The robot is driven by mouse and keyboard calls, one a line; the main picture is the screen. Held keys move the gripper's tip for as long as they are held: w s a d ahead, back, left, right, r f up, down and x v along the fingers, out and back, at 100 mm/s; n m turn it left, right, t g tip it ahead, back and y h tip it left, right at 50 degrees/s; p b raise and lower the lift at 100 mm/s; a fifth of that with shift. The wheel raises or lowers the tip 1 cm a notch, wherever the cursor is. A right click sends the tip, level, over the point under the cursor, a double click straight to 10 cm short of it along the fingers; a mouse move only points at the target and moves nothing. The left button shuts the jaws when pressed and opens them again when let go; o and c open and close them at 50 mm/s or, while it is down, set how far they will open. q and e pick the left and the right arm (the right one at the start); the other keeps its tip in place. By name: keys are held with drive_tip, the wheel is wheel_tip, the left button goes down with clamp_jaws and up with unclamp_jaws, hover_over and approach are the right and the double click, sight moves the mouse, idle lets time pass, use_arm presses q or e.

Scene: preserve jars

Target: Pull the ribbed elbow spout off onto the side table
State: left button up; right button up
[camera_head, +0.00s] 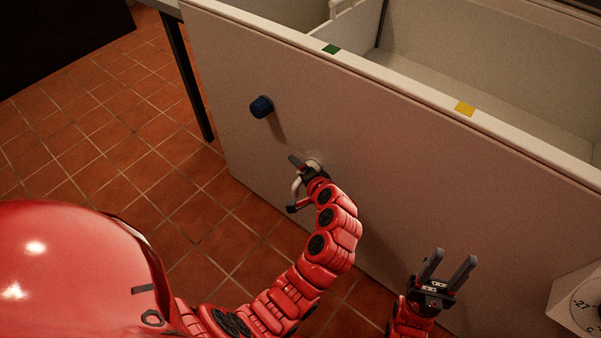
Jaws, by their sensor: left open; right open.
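A pale, curved piece that looks like the elbow spout (296,188) sticks out from the front wall of a white chest freezer (400,160). Its ribs are too small to make out, and part of it is hidden behind my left gripper. My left gripper (292,184) is open, with one finger above the spout and one below it. I cannot tell whether the fingers touch it. My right gripper (451,257) is open and empty in front of the freezer's lower right part, fingers pointing up. The side table (167,5) shows only as an edge at the top left.
A dial box (580,302) is at the lower right. The table's dark leg (187,75) stands beside the freezer. The open freezer's rim carries green and yellow marks. Tiled floor is clear at left.

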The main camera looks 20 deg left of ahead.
use_arm(q)
clamp_jaws()
idle(0.8)
